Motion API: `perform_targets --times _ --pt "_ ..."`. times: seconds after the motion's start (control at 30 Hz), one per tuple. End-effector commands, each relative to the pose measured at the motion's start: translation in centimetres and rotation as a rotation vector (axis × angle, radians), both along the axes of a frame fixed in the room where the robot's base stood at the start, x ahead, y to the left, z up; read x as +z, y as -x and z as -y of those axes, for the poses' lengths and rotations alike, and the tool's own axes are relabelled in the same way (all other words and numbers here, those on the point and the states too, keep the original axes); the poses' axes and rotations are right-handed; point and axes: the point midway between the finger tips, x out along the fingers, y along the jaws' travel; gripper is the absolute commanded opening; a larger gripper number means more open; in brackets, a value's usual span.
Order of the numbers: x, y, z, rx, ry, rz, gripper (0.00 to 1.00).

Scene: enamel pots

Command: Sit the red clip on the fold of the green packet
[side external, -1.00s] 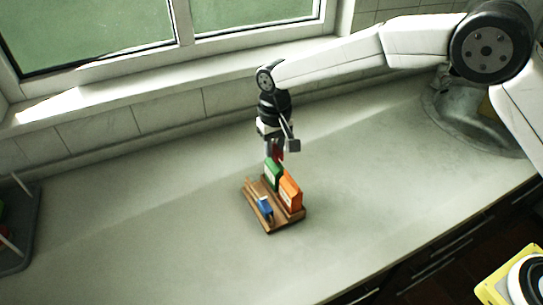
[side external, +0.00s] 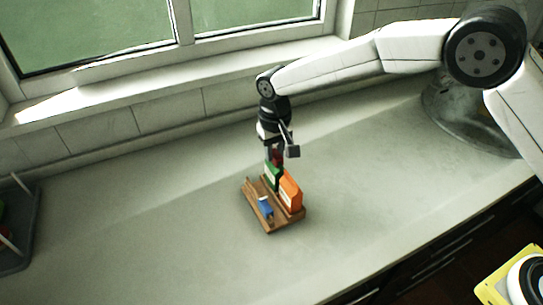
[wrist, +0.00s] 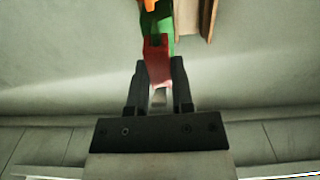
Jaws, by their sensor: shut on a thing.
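The green packet (side external: 272,174) stands upright at the back of a wooden stand (side external: 286,223), beside an orange packet (side external: 290,191). My gripper (side external: 275,152) is directly above the green packet, pointing down. It is shut on the red clip (side external: 277,157), which shows as a small dark red piece between the fingers. In the wrist view the red clip (wrist: 157,60) sticks out past the fingertips (wrist: 158,82) and overlaps the green packet (wrist: 165,25) behind it. I cannot tell whether the clip touches the fold, as the fingers and clip hide the packet's top.
A blue item (side external: 265,207) sits at the front of the wooden stand. A dark tray (side external: 18,225) is at the far left and a yellow item (side external: 497,288) at the lower right. The counter around the stand is clear; the window wall is behind.

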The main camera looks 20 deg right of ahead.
Motion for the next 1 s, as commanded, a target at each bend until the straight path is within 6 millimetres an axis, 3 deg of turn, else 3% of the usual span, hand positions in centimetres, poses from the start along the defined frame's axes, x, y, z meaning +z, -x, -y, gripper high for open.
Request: perform_targets --times 0.67,0.7,0.8,0.83,1.0 --pt "-0.72 0.03 0.01 0.000 0.000 -0.001 0.00" --pt "-0.73 0.03 0.01 0.000 0.000 -0.001 0.31" --pt "-0.73 0.04 0.02 0.000 0.000 -0.001 0.63" --pt "-0.72 0.04 0.01 0.000 0.000 -0.001 0.69" --pt "-0.67 0.02 0.01 0.000 0.000 0.000 0.69"
